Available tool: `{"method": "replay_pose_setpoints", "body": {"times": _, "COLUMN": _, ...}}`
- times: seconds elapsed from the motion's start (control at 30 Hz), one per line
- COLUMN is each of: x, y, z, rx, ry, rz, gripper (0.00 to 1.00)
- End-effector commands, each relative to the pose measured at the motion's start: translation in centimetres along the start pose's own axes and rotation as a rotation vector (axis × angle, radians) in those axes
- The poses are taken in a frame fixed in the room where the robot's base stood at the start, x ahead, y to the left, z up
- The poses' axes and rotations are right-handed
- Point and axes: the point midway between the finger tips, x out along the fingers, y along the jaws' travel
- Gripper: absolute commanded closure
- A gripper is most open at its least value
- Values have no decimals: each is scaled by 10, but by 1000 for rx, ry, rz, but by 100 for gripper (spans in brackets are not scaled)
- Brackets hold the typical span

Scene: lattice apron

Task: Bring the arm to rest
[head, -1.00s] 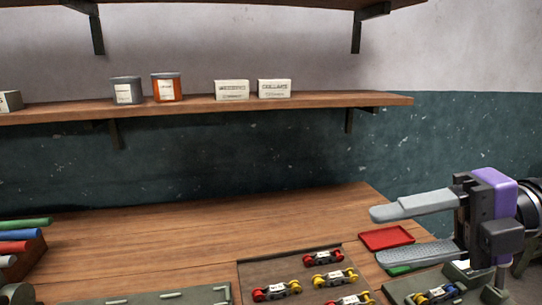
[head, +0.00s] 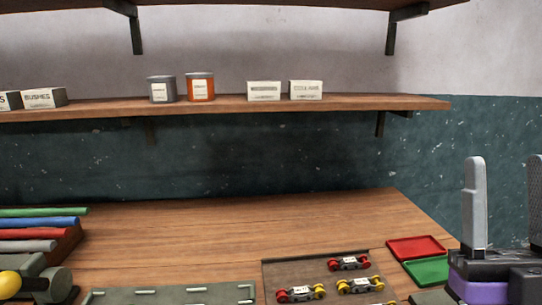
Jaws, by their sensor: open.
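My gripper (head: 505,205) is at the right edge of the head view, its fingers pointing up. One grey finger shows whole, and the other is cut off by the picture's edge. The fingers stand wide apart with nothing between them. The purple and black gripper body is at the lower right, in front of the bench's right end. The rest of my arm is out of view.
The wooden bench (head: 230,235) carries a tray (head: 315,270) with several red and yellow wheeled parts, a red tray (head: 416,248), a green tray (head: 428,270) and coloured rods (head: 40,222). A shelf (head: 230,108) with tins and boxes hangs behind. The bench's back middle is clear.

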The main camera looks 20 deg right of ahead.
Motion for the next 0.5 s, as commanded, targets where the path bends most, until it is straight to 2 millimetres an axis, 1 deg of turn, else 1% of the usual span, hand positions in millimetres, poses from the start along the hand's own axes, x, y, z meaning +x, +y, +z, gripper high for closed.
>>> {"method": "replay_pose_setpoints", "body": {"times": 0.03, "x": -17, "y": -4, "z": 11, "rx": 29, "ry": -76, "rz": 30, "gripper": 48}}
{"method": "replay_pose_setpoints", "body": {"times": 0.1, "x": -40, "y": -8, "z": 24, "rx": 59, "ry": -176, "rz": 60, "gripper": 48}}
{"method": "replay_pose_setpoints", "body": {"times": 0.17, "x": -62, "y": -14, "z": 35, "rx": 84, "ry": -266, "rz": 78, "gripper": 48}}
{"method": "replay_pose_setpoints", "body": {"times": 0.23, "x": -90, "y": -22, "z": 45, "rx": 113, "ry": -370, "rz": 89, "gripper": 48}}
{"method": "replay_pose_setpoints", "body": {"times": 0.37, "x": -145, "y": -40, "z": 56, "rx": 164, "ry": -565, "rz": 82, "gripper": 48}}
{"method": "replay_pose_setpoints", "body": {"times": 0.4, "x": -163, "y": -46, "z": 57, "rx": 178, "ry": -623, "rz": 73, "gripper": 48}}
{"method": "replay_pose_setpoints", "body": {"times": 0.47, "x": -191, "y": -55, "z": 57, "rx": 201, "ry": -711, "rz": 55, "gripper": 48}}
{"method": "replay_pose_setpoints", "body": {"times": 0.5, "x": -209, "y": -60, "z": 55, "rx": 215, "ry": -768, "rz": 39, "gripper": 48}}
